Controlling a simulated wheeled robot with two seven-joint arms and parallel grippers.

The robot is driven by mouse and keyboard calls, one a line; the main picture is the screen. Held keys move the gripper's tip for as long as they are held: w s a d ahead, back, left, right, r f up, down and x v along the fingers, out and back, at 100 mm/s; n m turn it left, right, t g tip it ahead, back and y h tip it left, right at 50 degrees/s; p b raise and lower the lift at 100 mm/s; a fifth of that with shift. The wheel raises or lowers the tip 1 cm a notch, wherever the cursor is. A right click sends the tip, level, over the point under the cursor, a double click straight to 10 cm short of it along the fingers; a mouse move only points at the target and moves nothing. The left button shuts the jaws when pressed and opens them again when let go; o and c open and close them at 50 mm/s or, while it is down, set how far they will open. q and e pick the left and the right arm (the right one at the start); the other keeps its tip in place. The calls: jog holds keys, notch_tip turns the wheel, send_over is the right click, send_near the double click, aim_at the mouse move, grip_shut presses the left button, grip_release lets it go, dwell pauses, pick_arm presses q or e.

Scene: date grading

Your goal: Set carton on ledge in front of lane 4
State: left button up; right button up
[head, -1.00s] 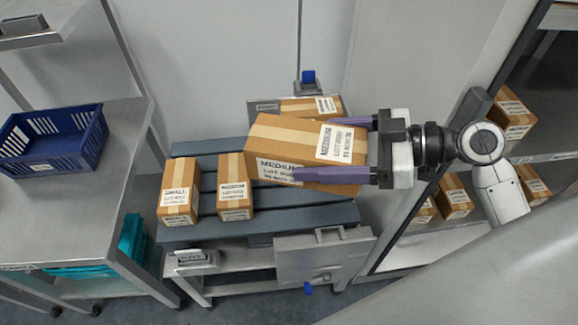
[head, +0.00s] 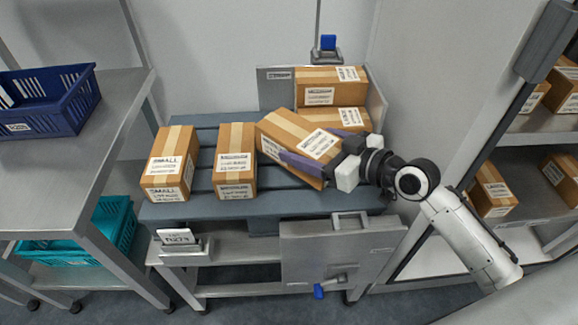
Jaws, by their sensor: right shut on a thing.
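My right gripper (head: 308,144) is shut on a brown carton (head: 285,131) with pale tape and white labels. Its purple fingers lie along the carton's sides. The carton is turned at an angle over the right part of a blue-grey slatted pallet (head: 270,220); I cannot tell whether it touches the slats. A carton marked SMALL (head: 170,165) and a carton marked MEDIUM (head: 236,165) stand upright on the pallet to its left. Two more cartons are stacked behind it, the upper one (head: 330,86) in clear view. I cannot make out a ledge or a lane 4 marking. My left gripper is not in view.
A grey table (head: 75,180) at the left holds a blue basket (head: 45,105), with a teal basket (head: 115,225) below. Shelves with cartons (head: 492,190) stand at the right. A metal panel (head: 340,250) and a small sign (head: 178,238) are at the pallet stand's front.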

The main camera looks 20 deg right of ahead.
jog(key=shift+f+b, duration=1)
jog(key=shift+f, duration=2.4)
jog(key=shift+f, duration=0.1)
jog(key=o, duration=1.6)
jog(key=shift+f, duration=0.15)
jog(key=shift+c, duration=0.2)
